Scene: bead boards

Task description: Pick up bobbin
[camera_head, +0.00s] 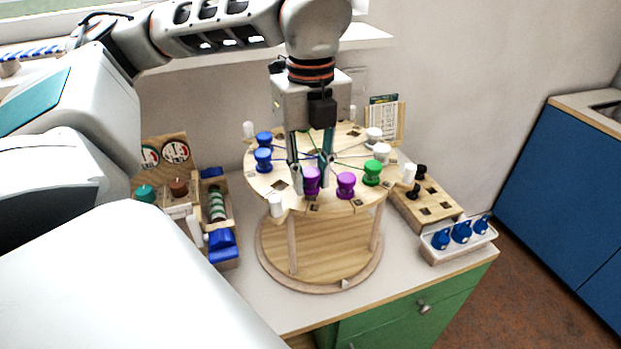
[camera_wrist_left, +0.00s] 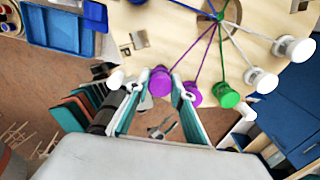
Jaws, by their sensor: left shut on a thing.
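A purple bobbin (camera_head: 311,181) is at the front edge of the round wooden bead board (camera_head: 350,203). My left gripper (camera_head: 310,180) points down over the front of the board and is shut on this bobbin. In the left wrist view the same purple bobbin (camera_wrist_left: 160,82) sits between the two fingers (camera_wrist_left: 158,92). A purple thread runs from it toward the board's centre. A second purple bobbin (camera_head: 346,185) stands just to its right, with a green bobbin (camera_head: 372,172) beyond. I cannot tell whether the held bobbin is clear of the board. My right gripper is not in view.
Blue bobbins (camera_head: 263,159) stand at the board's left and white bobbins (camera_head: 382,152) at its right. A wooden block with square holes (camera_head: 433,211) and a white tray of blue items (camera_head: 460,237) lie right. A spool holder (camera_head: 217,205) is left.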

